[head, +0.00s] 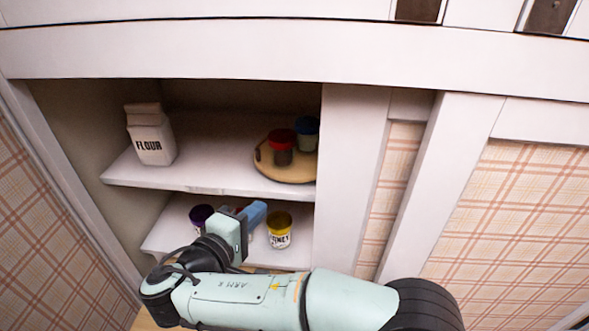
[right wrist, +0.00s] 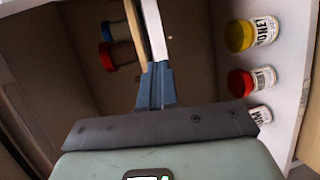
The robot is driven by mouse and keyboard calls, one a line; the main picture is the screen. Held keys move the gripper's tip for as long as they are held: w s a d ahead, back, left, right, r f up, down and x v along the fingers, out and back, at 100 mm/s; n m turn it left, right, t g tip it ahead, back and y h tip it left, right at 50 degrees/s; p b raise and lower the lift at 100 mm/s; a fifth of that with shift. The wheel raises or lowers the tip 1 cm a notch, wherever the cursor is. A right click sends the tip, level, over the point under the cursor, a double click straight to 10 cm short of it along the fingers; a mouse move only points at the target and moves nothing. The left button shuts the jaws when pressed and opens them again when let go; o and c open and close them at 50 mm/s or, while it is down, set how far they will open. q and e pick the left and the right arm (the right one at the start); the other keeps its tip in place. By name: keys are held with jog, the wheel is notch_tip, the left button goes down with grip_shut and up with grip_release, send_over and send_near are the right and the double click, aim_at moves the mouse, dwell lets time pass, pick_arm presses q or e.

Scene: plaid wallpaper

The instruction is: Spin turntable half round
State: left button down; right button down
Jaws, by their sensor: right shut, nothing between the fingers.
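The turntable (head: 287,175) is a round wooden disc on the upper shelf of the open cabinet, at its right end. A red-lidded jar (head: 282,150) and a blue-lidded jar (head: 306,130) stand on it. A small dark mark shows near its left rim. In the right wrist view the turntable (right wrist: 133,30) appears edge-on beside the shelf board. My right gripper (head: 256,213) is below the turntable, in front of the lower shelf. Its blue fingers (right wrist: 156,80) are shut and empty, tips near the upper shelf's edge; I cannot tell if they touch it. My left gripper is out of view.
A flour carton (head: 151,137) stands at the upper shelf's left. The lower shelf holds a yellow-lidded honey jar (head: 279,230), a purple-lidded jar (head: 201,217) and a red-lidded jar (right wrist: 247,82). A white cabinet post (head: 350,150) borders the opening at right. The upper shelf's middle is clear.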

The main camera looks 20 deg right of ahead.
aim_at(312, 178)
jog(key=w+d+r+h, duration=0.1)
jog(key=d, duration=0.2)
jog(key=w+d+r+m+h, duration=0.1)
jog(key=d, duration=0.2)
jog(key=w+d+r+p, duration=0.1)
jog(key=w+d, duration=0.1)
jog(key=d, duration=0.2)
jog(key=shift+r+h, duration=0.25)
jog(key=shift+h, duration=0.15)
jog(key=d, duration=0.3)
jog(key=shift+s, duration=0.2)
jog(key=shift+s+d, duration=0.1)
jog(key=shift+d, duration=0.3)
jog(key=shift+d+f+b, duration=0.2)
jog(key=shift+d+b, duration=0.3)
jog(key=shift+d, duration=0.4)
jog(key=shift+s+d+r, duration=0.1)
jog(key=shift+r, duration=0.1)
